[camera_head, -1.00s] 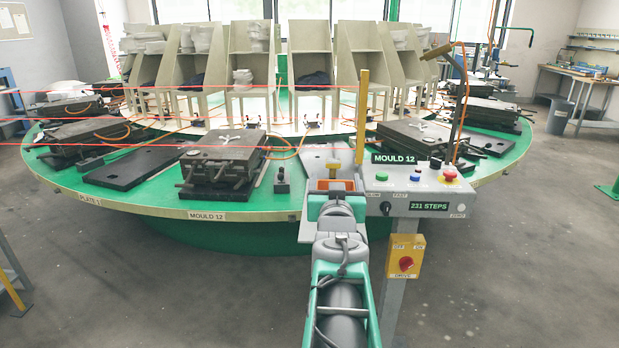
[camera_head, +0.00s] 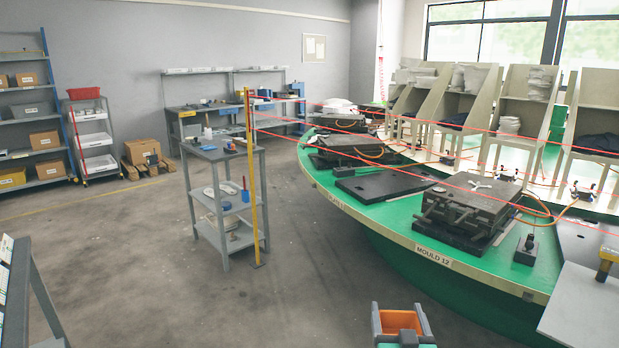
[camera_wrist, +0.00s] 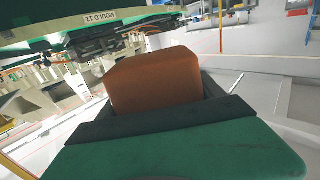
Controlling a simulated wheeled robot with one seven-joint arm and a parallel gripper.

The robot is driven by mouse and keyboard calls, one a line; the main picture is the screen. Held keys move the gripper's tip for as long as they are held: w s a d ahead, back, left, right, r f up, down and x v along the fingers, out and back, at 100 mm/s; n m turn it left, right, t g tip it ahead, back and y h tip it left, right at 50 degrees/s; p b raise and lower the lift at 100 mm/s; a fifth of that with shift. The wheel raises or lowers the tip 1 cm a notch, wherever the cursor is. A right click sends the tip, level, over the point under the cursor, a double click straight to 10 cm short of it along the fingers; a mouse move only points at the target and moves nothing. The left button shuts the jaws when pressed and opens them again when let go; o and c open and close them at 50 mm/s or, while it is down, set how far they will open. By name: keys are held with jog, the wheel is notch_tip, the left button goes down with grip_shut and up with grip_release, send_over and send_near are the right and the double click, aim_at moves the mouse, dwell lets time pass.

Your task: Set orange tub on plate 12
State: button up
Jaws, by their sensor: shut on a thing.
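The orange tub (camera_head: 398,321) is between the jaws of my gripper (camera_head: 401,314) at the bottom of the head view. The gripper is shut on it, in front of the green carousel's edge and apart from it. In the wrist view the tub (camera_wrist: 155,80) fills the middle as a brown-orange block behind the dark finger. A flat black plate (camera_head: 385,185) lies on the green carousel (camera_head: 330,184), left of the mould marked MOULD 12 (camera_head: 470,205). A label below this plate begins with PLATE; its number is too small to read.
A grey trolley (camera_head: 222,190) with small items stands left of the carousel, beside a yellow post (camera_head: 251,180) with red lines running to the right. A grey panel (camera_head: 585,305) is at lower right. The floor left of my gripper is clear.

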jog(key=a+f+n+y, duration=0.1)
jog(key=a+f+y, duration=0.1)
jog(key=a, duration=0.3)
notch_tip(320, 180, up, 12)
jog(key=p, duration=1.2)
jog(key=s, duration=0.2)
jog(key=s+f, duration=0.1)
jog(key=s, duration=0.2)
jog(key=shift+d, duration=0.15)
jog(key=shift+r, duration=1.7)
